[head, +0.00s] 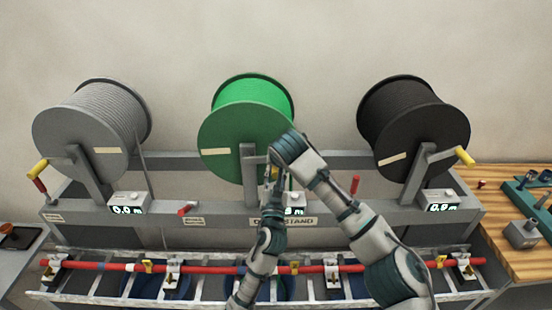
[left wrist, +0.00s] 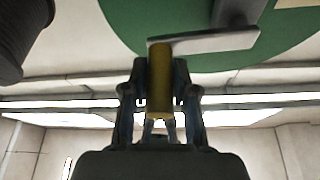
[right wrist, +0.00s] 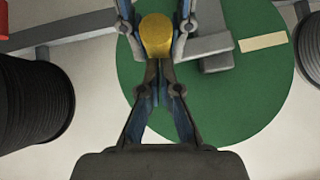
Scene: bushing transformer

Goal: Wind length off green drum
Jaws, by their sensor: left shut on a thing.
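The green drum (head: 240,125) sits in the middle of the stand, with a pale label on its face. Its crank has a grey arm, seen in the left wrist view (left wrist: 215,42), and a yellow handle (left wrist: 160,85). My left gripper (head: 271,186) comes from below and is shut on the yellow handle; the handle stands between its fingers. My right gripper (right wrist: 158,68) is close by from above, its fingers drawn together and apparently empty, beside the handle (right wrist: 155,33).
A grey drum (head: 85,125) and a black drum (head: 415,125) stand at the sides, each with a yellow-handled crank and a counter reading 0.0 m. A red bar (head: 210,269) runs along the front rack. A wooden bench (head: 510,242) with tools is at right.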

